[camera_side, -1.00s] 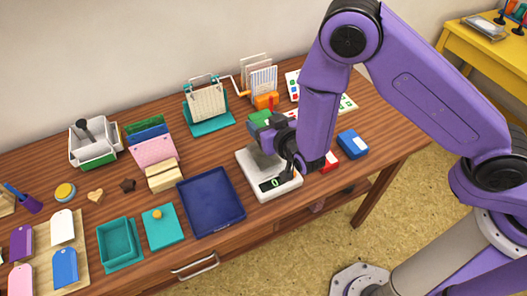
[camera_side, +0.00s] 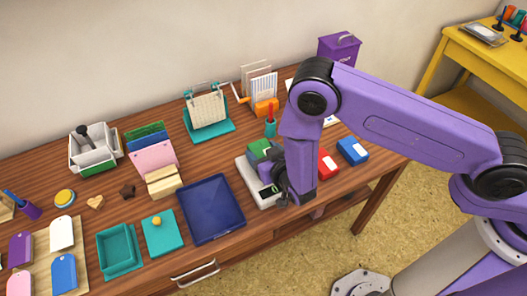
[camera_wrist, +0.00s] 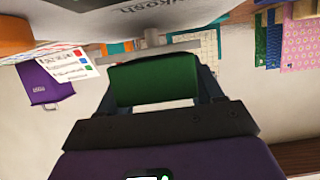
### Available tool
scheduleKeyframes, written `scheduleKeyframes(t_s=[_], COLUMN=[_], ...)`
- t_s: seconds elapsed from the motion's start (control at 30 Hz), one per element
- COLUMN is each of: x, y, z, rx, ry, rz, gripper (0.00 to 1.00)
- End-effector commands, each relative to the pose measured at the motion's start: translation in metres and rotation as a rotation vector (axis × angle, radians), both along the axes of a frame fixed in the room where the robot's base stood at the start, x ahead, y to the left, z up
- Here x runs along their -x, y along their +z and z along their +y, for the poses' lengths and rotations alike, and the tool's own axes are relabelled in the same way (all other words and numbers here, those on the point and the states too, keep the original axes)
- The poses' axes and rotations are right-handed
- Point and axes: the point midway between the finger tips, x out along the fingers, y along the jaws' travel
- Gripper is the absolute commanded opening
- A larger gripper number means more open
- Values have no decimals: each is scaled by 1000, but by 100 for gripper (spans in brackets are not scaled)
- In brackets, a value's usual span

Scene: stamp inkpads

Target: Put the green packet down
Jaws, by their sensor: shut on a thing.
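The green packet (camera_side: 259,149) is between the fingers of my gripper (camera_side: 268,156) in the side view, over the back of the white scale (camera_side: 249,185). The wrist view shows the green packet (camera_wrist: 155,82) held between my two fingers (camera_wrist: 155,95), with a grey surface close beyond it. I cannot tell whether the packet touches the scale. My wrist hides much of the scale and part of its dark display.
A blue tray (camera_side: 211,208) lies left of the scale. A red packet (camera_side: 326,165) and a blue packet (camera_side: 352,151) lie to the right. A teal holder with a red-topped item (camera_side: 270,127) stands behind my gripper. A purple box (camera_side: 338,48) stands at the back.

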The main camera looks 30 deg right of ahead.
Motion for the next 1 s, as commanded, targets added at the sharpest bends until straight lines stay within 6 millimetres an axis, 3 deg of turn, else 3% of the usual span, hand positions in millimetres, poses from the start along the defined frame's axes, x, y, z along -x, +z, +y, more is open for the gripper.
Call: scheduleKeyframes(t_s=[0.27, 0.3, 0.37, 0.4, 0.77, 1.0], x=[0, 0, 0, 0, 1, 36], y=[-2, -3, -2, -2, 2, 15], z=[0, 0, 0, 0, 0, 2], rx=[0, 0, 0, 0, 0, 2], ry=[0, 0, 0, 0, 1, 6], rz=[-1, 0, 0, 0, -1, 1], gripper=[32, 69, 88, 91, 91, 91])
